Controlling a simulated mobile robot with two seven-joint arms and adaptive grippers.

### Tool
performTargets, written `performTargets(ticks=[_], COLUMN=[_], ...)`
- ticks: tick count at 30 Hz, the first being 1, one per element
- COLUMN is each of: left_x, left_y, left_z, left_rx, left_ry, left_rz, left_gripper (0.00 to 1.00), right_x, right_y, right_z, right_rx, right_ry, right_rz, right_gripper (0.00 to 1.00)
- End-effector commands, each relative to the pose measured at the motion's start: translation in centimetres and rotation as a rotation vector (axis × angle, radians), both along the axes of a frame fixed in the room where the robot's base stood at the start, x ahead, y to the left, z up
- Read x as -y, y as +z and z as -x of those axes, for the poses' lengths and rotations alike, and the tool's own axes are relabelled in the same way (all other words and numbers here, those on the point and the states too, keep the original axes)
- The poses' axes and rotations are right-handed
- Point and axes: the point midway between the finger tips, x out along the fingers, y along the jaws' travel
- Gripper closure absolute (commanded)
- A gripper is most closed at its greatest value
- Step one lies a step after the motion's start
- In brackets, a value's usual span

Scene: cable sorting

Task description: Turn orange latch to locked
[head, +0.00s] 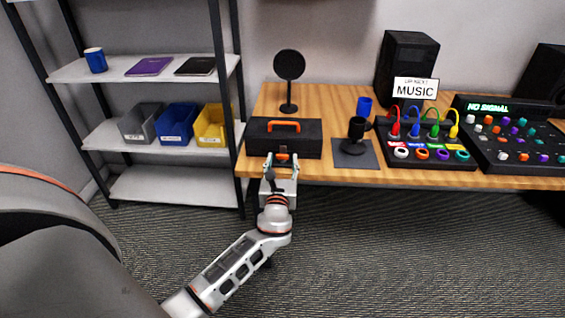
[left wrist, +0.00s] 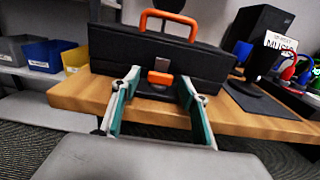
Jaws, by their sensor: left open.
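The orange latch (left wrist: 160,78) sits low on the front middle of a black toolbox (left wrist: 110,48). In the head view the latch (head: 283,156) shows small just beyond my left gripper (head: 281,164). The toolbox (head: 258,141) has an orange handle (head: 283,124) on its lid and stands at the table's front left edge. In the left wrist view my left gripper (left wrist: 160,88) is open, its two green-sided fingers apart on either side of the latch. I cannot tell whether they touch the box. My right gripper is not in view.
A shelf (head: 160,195) with several bins stands at left. The floor in front is clear.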

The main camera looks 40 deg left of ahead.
Motion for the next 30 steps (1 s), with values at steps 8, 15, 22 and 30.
performTargets(ticks=[8, 15, 22, 30], left_x=[0.0, 0.0, 0.2, 0.7], left_y=[0.0, 0.0, -0.2, -0.5], left_z=[0.0, 0.0, -0.1, -0.4], left_rx=[0.0, 0.001, -0.001, -0.005], left_ry=[0.0, 0.002, 0.053, 0.23], left_rz=[0.0, 0.001, 0.004, 0.004], left_gripper=[0.79, 0.94, 0.94, 0.94], right_x=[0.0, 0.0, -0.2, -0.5], right_y=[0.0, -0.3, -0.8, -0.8], right_z=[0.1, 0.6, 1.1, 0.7], right_rx=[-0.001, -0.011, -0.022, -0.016], right_ry=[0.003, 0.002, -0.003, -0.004], right_rz=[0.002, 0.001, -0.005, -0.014], right_gripper=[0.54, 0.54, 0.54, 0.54])
